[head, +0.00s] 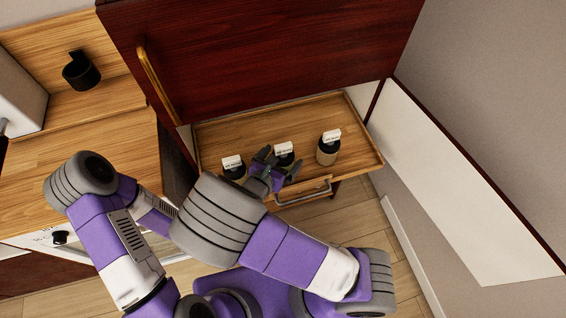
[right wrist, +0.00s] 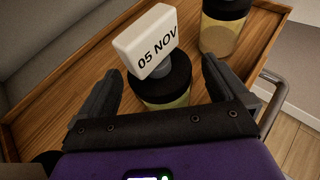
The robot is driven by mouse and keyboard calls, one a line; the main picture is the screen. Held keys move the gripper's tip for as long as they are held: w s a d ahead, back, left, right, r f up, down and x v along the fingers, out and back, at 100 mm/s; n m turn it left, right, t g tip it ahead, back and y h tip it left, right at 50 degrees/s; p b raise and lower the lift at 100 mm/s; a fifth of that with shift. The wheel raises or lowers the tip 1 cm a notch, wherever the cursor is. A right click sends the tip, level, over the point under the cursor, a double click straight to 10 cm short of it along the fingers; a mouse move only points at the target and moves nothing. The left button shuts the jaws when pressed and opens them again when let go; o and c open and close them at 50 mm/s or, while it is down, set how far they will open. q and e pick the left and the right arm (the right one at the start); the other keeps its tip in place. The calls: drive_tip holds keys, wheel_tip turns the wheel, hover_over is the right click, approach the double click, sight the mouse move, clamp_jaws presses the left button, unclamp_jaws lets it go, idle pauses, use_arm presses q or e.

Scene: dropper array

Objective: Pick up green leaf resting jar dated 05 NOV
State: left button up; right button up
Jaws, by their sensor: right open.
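The jar dated 05 NOV (right wrist: 166,82) has a black lid, a white tag standing on top and yellow-green contents low on its side. In the right wrist view it stands between the two fingers of my right gripper (right wrist: 160,72), which is open, with gaps to both fingers. In the head view this is the middle jar (head: 285,159), partly hidden by my right gripper (head: 276,170). My left gripper is not in view.
The jars stand in a pulled-out wooden drawer (head: 240,130) with a metal handle (head: 303,195). A left jar (head: 234,173) and a right jar (head: 327,154) flank the middle one. A dark red cabinet panel (head: 270,50) rises behind. A black mug (head: 81,73) stands on the left counter.

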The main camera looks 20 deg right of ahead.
drive_tip(key=shift+w+d+f, duration=0.25)
drive_tip(key=shift+w+d, duration=0.25)
drive_tip(key=c, duration=1.3)
